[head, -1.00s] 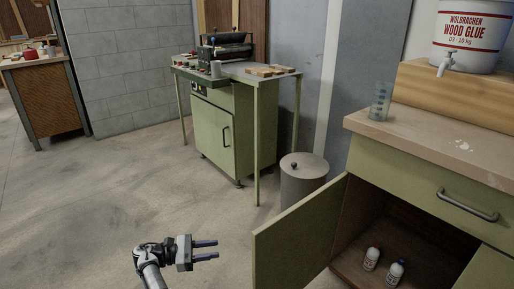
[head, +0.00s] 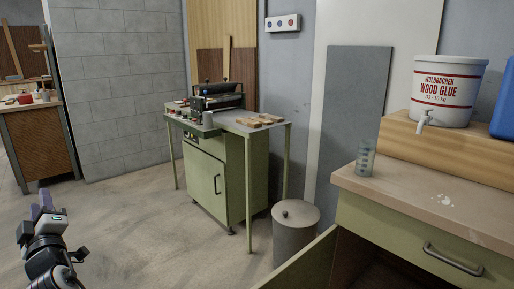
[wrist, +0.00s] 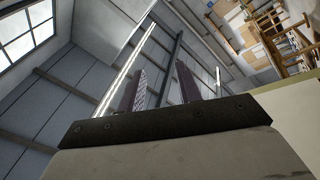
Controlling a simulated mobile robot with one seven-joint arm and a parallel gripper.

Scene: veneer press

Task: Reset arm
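My gripper (head: 42,205) is at the lower left of the head view, pointing up, clear of all furniture. In the wrist view its two fingers (wrist: 160,85) stand apart with nothing between them. Behind them that view shows the ceiling, a window and a light strip.
A green cabinet with an open door (head: 302,262) is at the lower right, with a measuring cup (head: 366,158) and a wood glue bucket (head: 446,92) above. A green press machine (head: 218,180) and a grey lidded bin (head: 296,235) stand mid-view. The floor (head: 130,230) at left is clear.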

